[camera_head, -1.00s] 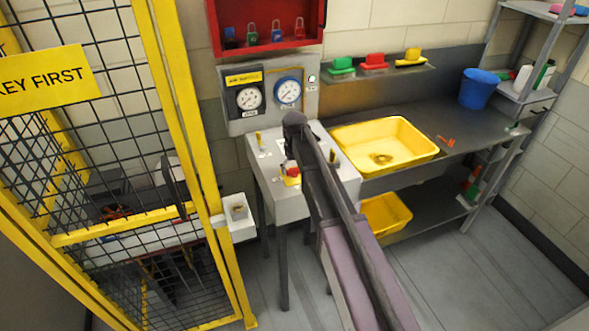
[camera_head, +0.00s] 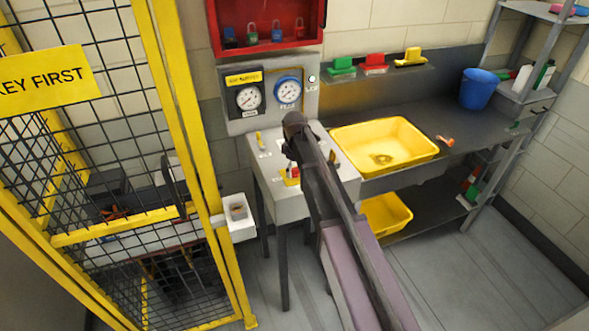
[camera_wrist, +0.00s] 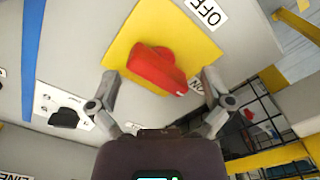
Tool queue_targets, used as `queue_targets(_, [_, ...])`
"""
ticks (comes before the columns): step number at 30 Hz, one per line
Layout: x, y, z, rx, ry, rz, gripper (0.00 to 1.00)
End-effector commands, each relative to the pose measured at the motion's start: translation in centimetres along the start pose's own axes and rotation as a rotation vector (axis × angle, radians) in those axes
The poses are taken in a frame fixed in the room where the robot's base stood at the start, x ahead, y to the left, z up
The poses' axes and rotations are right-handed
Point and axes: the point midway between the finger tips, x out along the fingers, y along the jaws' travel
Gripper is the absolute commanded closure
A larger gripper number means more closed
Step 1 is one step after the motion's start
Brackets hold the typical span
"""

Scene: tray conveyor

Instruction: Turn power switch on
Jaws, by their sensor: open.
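The power switch is a red knob (camera_wrist: 156,70) on a yellow plate (camera_wrist: 124,52), with an OFF label (camera_wrist: 206,12) beside the plate in the wrist view. A second label near the right finger is partly hidden. In the head view the red knob (camera_head: 294,172) sits on top of the grey control box (camera_head: 298,208), partly covered by my arm. My gripper (camera_wrist: 158,84) is open, one finger on each side of the knob, apart from it as far as I can tell. In the head view my gripper (camera_head: 291,152) is over the box, mostly hidden by my arm.
Two gauges (camera_head: 268,97) stand behind the box, below a red padlock cabinet (camera_head: 265,22). A yellow basin (camera_head: 430,150) lies to the right on the bench. A yellow mesh fence (camera_head: 190,130) and a small white holder (camera_head: 240,230) are on the left.

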Motion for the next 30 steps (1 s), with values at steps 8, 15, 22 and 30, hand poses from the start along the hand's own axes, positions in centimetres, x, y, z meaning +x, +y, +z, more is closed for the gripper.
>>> queue_targets(8, [-2.0,0.0,0.0,-0.061,0.000,0.000,0.00])
queue_targets(15, [-3.9,0.0,0.0,-0.059,0.000,0.000,0.00])
queue_targets(22, [-5.8,0.0,0.0,-0.059,0.000,0.000,0.00])
queue_targets(30, [-8.0,0.0,0.0,-0.058,0.000,0.000,0.00])
